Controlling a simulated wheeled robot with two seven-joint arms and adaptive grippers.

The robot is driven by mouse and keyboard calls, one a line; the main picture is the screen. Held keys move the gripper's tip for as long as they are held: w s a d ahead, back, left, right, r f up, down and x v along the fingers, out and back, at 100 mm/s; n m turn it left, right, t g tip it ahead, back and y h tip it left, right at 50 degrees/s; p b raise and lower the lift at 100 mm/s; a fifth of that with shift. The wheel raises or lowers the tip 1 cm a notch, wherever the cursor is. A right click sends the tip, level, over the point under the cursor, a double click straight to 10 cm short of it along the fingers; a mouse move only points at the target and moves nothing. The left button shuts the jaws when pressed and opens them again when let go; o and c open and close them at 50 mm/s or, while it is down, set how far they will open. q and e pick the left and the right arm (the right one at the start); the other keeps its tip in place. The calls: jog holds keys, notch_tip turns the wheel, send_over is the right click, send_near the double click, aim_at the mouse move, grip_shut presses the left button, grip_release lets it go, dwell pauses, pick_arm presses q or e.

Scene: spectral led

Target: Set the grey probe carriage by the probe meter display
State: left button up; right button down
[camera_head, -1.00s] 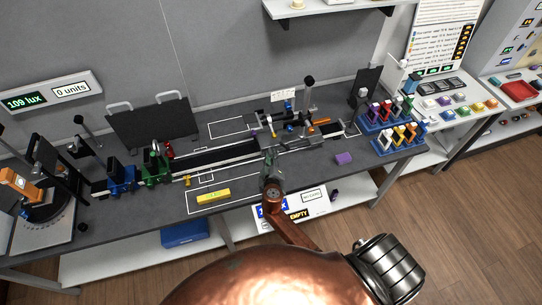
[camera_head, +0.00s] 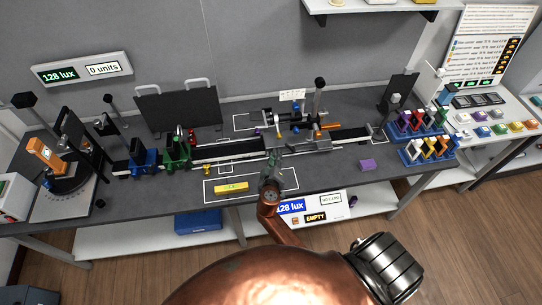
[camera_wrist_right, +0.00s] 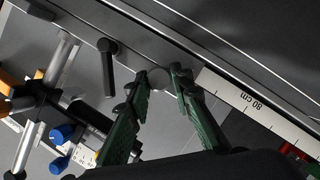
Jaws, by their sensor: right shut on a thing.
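The grey probe carriage (camera_head: 318,144) sits on the dark rail right of the bench's middle. My right gripper (camera_head: 273,158) reaches its front from below in the head view, partly hiding it. In the right wrist view the green fingers (camera_wrist_right: 162,84) are closed about a round grey knob (camera_wrist_right: 158,78) beside the carriage's grey body (camera_wrist_right: 75,35). A dark peg stands out next to it. My left gripper is not visible.
Blue (camera_head: 144,160) and green (camera_head: 177,150) holders stand on the rail to the left. A scale (camera_wrist_right: 255,105) runs along the rail. Racks (camera_head: 428,148) stand far right.

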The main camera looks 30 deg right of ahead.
jog(key=c, duration=1.9)
grip_release()
jog(key=shift+d, duration=0.1)
jog(key=shift+o, duration=0.9)
jog(key=shift+s+a, duration=0.15)
jog(key=shift+a, duration=0.05)
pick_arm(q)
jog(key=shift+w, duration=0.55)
pick_arm(e)
jog(key=v, duration=0.7)
jog(key=shift+a, duration=0.1)
